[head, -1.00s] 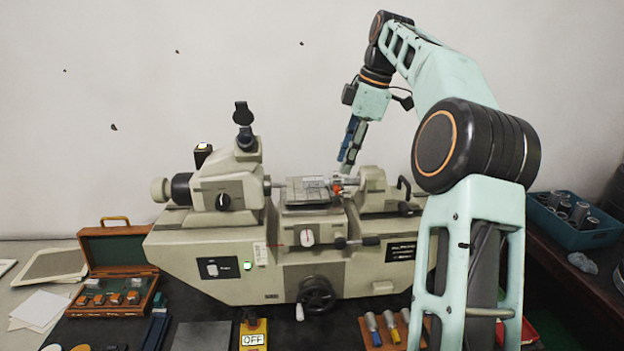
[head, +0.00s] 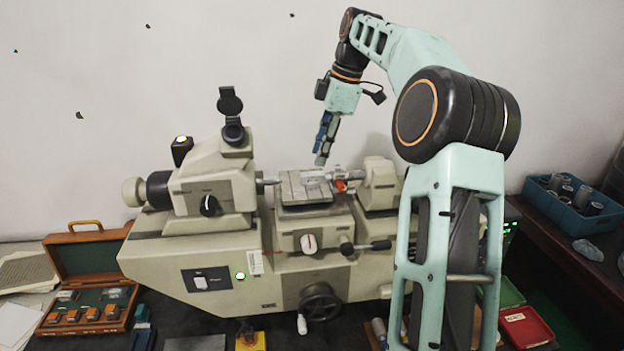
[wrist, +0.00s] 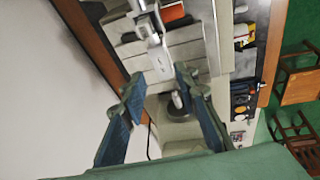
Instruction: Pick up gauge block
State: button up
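My gripper (head: 322,160) hangs above the measuring machine's stage (head: 291,190) in the head view, fingers pointing down. In the wrist view its two blue fingers (wrist: 160,78) stand apart with nothing visibly held between them. A silver metal piece (wrist: 148,28) lies beyond the fingertips, beside an orange part (wrist: 172,12); the orange part also shows by the stage in the head view (head: 340,186). I cannot tell for certain which thing is the gauge block. An open wooden case (head: 118,318) at the lower left holds several small blocks.
The machine's eyepiece column (head: 232,130) rises left of the stage and its tailstock (head: 380,185) stands to the right. A blue bin (head: 567,208) of metal cylinders sits at the far right. A red tray (head: 526,328) is at the lower right.

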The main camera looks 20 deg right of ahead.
aim_at(313, 174)
jog(key=shift+p+x, duration=0.3)
jog(key=shift+x, duration=2.7)
jog(key=shift+a, duration=0.15)
jog(key=shift+s, duration=0.1)
grip_shut()
